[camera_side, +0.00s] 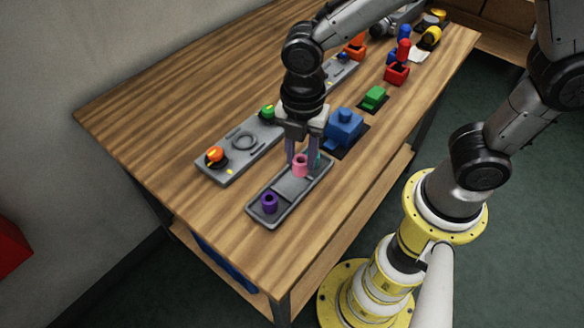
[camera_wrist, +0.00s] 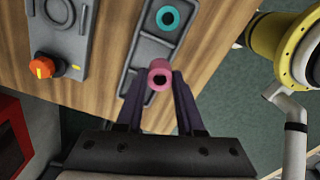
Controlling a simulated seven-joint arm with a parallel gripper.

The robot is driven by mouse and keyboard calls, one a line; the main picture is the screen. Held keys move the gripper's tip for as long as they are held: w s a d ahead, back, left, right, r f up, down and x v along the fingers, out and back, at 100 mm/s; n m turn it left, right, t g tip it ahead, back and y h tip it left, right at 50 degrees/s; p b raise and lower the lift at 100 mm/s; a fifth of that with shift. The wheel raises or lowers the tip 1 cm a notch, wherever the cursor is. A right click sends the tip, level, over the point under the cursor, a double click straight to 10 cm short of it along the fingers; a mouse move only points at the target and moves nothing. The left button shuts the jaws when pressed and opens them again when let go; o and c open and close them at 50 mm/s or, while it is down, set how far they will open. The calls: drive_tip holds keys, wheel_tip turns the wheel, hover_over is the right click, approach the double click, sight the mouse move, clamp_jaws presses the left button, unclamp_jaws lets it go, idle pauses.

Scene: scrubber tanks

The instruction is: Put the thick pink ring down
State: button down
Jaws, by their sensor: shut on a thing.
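The thick pink ring (camera_side: 301,165) is held between the fingertips of my gripper (camera_side: 304,155), above the grey tray (camera_side: 262,218). In the wrist view the pink ring (camera_wrist: 160,75) sits between the two dark fingers of my gripper (camera_wrist: 159,82), with its hole showing. Whether the ring touches the tray is hard to tell. A purple ring (camera_side: 269,203) stands in the tray's near compartment in the side view. A teal ring (camera_wrist: 167,17) lies in the tray's far compartment in the wrist view; in the side view it is mostly hidden behind my gripper.
A grey panel (camera_side: 236,155) with an orange knob (camera_side: 215,154) and a green knob (camera_side: 268,112) lies left of the tray. A blue block (camera_side: 344,128) is close on the right, with a green block (camera_side: 375,97) and red parts (camera_side: 397,73) beyond. Bare wood (camera_side: 160,140) lies at left.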

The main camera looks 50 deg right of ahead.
drive_tip(key=shift+w+a+f, duration=0.2)
drive_tip(key=shift+w+f, duration=0.25)
drive_tip(key=shift+f, duration=0.1)
drive_tip(key=shift+w+a+f, duration=0.1)
drive_tip(key=shift+w+f, duration=0.05)
drive_tip(key=shift+f, duration=0.85)
drive_tip(key=shift+w+a+f, duration=0.1)
drive_tip(key=shift+w+f, duration=0.05)
drive_tip(key=shift+f, duration=0.8)
drive_tip(key=shift+f, duration=0.15)
drive_tip(key=c, duration=0.5)
unclamp_jaws()
